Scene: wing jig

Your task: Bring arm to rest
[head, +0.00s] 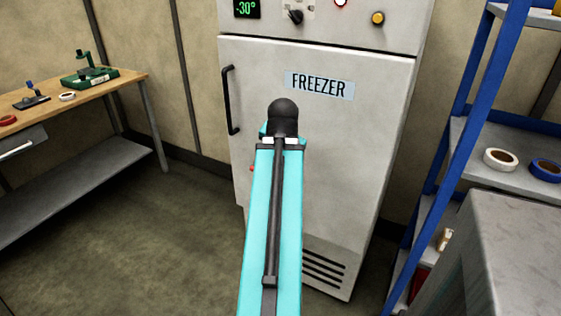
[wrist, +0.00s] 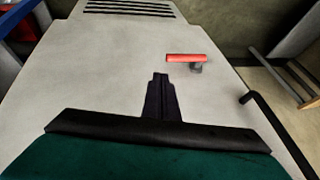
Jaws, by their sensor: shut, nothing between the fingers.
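My gripper (wrist: 160,78) shows at the bottom middle of the wrist view, its dark fingers shut with nothing between them. It points at the white freezer door, which appears upside down in that view. I cannot tell the exact gap to the door. In the head view my turquoise arm reaches up the middle in front of the freezer (head: 340,165), and my gripper is hidden there. The freezer door is closed.
A red lever (wrist: 187,58) sticks out of the freezer, near my fingers in the picture. The black door handle (head: 230,100) is left of my arm. A wooden workbench (head: 130,88) stands left, a blue shelf rack (head: 470,130) and grey cabinet (head: 520,235) right. Floor at left is clear.

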